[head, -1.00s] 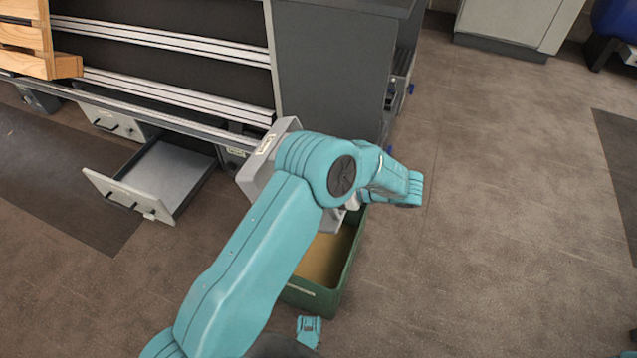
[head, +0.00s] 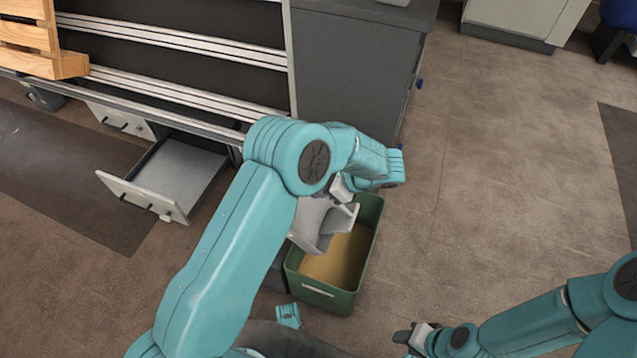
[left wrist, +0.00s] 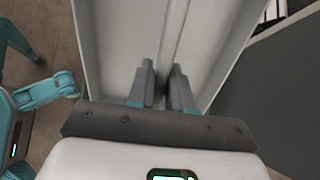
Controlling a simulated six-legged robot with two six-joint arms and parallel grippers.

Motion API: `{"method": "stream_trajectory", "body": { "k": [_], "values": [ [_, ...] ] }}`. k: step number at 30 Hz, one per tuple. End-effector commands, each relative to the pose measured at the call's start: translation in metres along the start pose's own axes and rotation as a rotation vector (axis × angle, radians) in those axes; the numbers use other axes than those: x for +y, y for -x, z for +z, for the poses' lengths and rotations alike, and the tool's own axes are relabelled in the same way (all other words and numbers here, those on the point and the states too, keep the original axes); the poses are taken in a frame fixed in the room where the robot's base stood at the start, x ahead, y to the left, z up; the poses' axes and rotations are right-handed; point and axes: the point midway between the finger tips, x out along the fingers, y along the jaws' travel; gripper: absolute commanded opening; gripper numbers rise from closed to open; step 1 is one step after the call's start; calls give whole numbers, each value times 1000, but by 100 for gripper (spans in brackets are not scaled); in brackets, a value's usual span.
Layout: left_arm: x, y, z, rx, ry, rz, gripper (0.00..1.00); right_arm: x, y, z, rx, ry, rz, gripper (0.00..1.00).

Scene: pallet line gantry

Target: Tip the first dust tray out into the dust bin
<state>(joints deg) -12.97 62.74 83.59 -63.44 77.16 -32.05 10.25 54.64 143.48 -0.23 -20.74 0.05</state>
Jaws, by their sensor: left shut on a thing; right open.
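The grey dust tray (head: 312,222) is held tilted at the left rim of the green dust bin (head: 322,298), partly over its opening. My left gripper (left wrist: 163,78) is shut on the tray's middle ridge in the left wrist view; in the head view my arm largely hides this grip. The tray's inside shows pale and bare in the left wrist view. The bin shows a tan surface inside; I cannot tell if it is dust or the floor of the bin. My right gripper (head: 412,336) is open and empty, low in front of the bin and to its right.
A grey drawer (head: 180,172) stands pulled out at the left, below the rail frame (head: 180,90). A dark grey cabinet (head: 350,70) stands behind the bin. A wooden pallet (head: 30,40) is at the upper left. The floor to the right is clear.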

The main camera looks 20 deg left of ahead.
Motion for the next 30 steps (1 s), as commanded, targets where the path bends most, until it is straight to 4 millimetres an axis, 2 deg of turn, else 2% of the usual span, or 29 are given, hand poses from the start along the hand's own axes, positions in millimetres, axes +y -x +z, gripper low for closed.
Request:
{"method": "stream_trajectory", "body": {
  "k": [1,9,11,15,21,30],
  "values": [
    [0,0,13,44,4,3,0,-5,10,1,-3,4,0,43],
    [1,-26,50,376,8,7,0,-19,51,2,-3,5,-1,43],
    [1,-35,54,469,10,6,0,-23,60,2,-3,5,0,43],
    [1,-48,57,611,6,8,0,-30,80,3,-3,4,0,43],
    [0,-61,61,731,7,6,0,-37,99,3,-3,4,0,43],
    [-1,-68,59,780,4,-1,0,-38,103,3,-4,4,0,43]
  ]
}}
